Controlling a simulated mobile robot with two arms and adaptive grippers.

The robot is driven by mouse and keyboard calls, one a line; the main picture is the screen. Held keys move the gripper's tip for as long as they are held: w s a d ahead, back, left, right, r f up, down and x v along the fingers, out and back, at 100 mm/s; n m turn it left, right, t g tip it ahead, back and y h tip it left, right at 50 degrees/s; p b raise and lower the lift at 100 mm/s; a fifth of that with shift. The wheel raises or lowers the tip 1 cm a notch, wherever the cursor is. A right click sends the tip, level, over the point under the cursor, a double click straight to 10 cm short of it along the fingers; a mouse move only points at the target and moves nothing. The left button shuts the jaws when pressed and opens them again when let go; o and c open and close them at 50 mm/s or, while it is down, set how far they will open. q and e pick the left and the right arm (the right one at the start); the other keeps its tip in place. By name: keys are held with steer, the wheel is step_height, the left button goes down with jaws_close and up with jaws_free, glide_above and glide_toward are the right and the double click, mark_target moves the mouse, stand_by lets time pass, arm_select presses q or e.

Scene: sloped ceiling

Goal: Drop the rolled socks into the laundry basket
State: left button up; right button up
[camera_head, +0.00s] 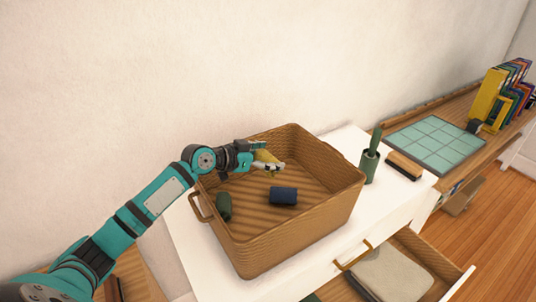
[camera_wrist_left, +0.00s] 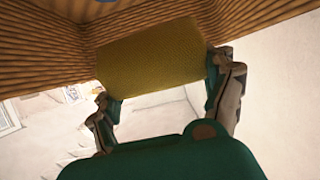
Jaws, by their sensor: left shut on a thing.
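The laundry basket (camera_head: 310,225) is a brown woven box with side handles, standing on a white dresser. A dark green rolled sock (camera_head: 223,206) lies inside it at the left, and a dark blue rolled sock (camera_head: 283,196) lies near its middle. My left gripper (camera_head: 266,166) is over the basket's back left part, shut on a yellow rolled sock (camera_head: 267,157). In the left wrist view the yellow roll (camera_wrist_left: 152,56) sits between the two fingers (camera_wrist_left: 168,88), with woven basket wall beyond it. The right gripper is not in view.
A dark green cup with a brush (camera_head: 370,165) and a wooden brush (camera_head: 404,166) stand right of the basket. An open drawer (camera_head: 394,275) with folded cloth is below. A desk with a teal grid mat (camera_head: 436,143) and books (camera_head: 500,97) lies further right.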

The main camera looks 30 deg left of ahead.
arm_select(q)
steer(key=shift+f, duration=0.25)
steer(key=shift+s+r, duration=0.1)
steer(key=o, duration=1)
steer(key=v, duration=1.1)
steer(key=shift+s+a, duration=0.25)
steer(key=shift+s, duration=0.15)
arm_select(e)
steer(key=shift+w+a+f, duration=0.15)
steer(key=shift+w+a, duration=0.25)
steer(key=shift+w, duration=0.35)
